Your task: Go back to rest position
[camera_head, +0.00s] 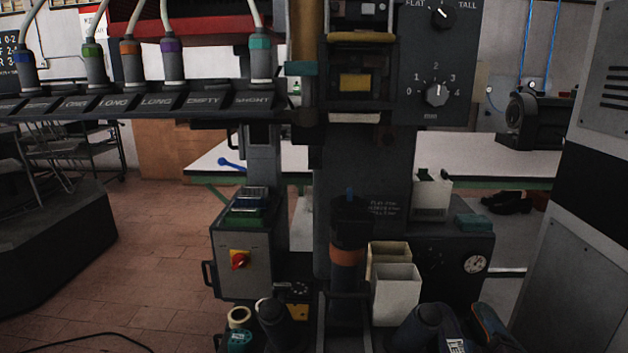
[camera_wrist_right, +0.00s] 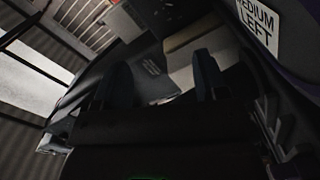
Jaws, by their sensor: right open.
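A grey surface with small lettering shows beyond the fingers. My left gripper is not seen in either view.
Two pale open bins (camera_head: 396,295) stand just right of the arm. A control box (camera_head: 246,272) with a red switch stands left. A rack with labelled slots (camera_head: 135,102) crosses above left. A "MEDIUM LEFT" label (camera_wrist_right: 260,25) is close by in the wrist view.

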